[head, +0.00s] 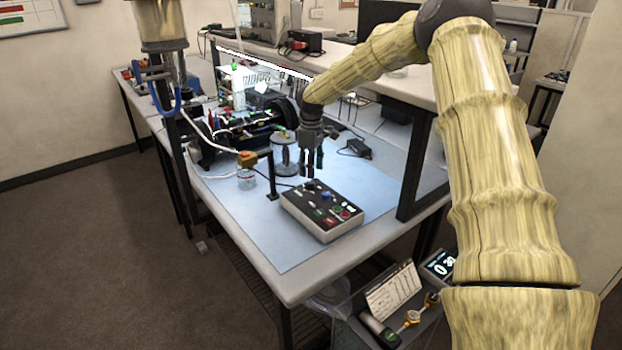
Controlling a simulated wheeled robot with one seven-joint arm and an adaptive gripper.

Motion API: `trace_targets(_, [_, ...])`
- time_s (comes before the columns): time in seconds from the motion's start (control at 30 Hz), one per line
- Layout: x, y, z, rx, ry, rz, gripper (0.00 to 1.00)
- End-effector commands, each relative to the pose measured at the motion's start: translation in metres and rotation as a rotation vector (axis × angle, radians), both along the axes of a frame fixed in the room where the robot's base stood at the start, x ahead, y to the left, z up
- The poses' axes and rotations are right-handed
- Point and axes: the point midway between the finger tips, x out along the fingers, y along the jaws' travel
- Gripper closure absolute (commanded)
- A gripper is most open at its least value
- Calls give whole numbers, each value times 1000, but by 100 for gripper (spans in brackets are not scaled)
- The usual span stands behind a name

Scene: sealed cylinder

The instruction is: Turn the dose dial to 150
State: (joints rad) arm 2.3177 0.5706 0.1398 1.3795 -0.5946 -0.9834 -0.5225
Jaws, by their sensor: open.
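A control box (322,209) with a light body and a black top panel stands on the pale blue mat near the front of the bench. Its panel carries several small knobs and switches, including a blue knob (326,196) and a red one (345,214). Which of them is the dose dial, and its setting, is too small to tell. My gripper (311,168) points down, open and empty, above and behind the back edge of the box. It appears apart from the box.
A clear jar with an orange top (247,170) and a dark post (272,178) stand left of the box. A glass cylinder (285,155) stands behind. A lower shelf holds a paper card (393,291) and a lit display (440,265), partly hidden by my arm.

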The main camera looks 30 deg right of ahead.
Motion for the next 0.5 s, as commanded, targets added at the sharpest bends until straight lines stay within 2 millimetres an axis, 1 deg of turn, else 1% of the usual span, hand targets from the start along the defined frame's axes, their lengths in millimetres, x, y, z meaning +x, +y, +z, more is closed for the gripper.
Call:
trace_targets(0.1, [-1, 0, -17, 1, 2, 0, 54])
trace_targets(0.3, [-1, -1, -41, 0, 1, -1, 54])
trace_targets(0.5, [-1, -1, -53, 1, 1, -2, 54])
